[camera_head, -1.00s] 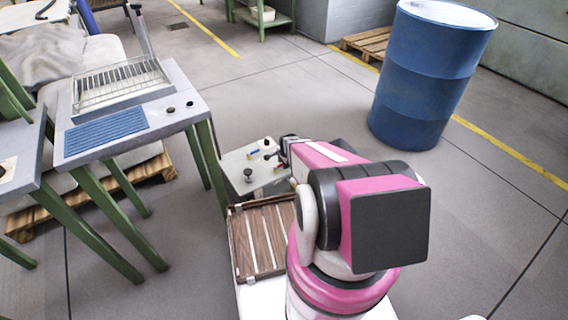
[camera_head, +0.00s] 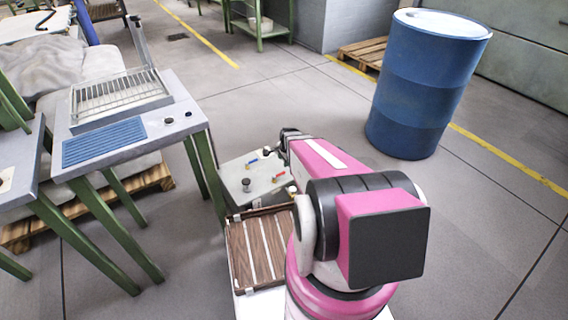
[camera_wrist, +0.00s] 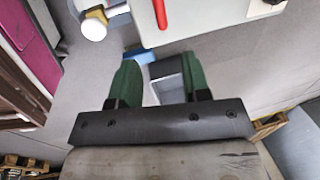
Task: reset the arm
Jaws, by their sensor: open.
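My arm is folded low in the head view, with pink and white links, and it reaches away toward the green-legged table's right side. I see nothing clearly held. The pale panel edge with a red handle (camera_wrist: 160,12) lies above the fingers in the wrist view.
A brown slatted tray (camera_head: 240,262) lies beside my arm's base. A green-legged table (camera_head: 190,112) with a wire rack (camera_head: 118,95) and blue ribbed mat (camera_head: 104,137) stands at left. A blue drum (camera_head: 425,85) stands at back right. Open floor lies between.

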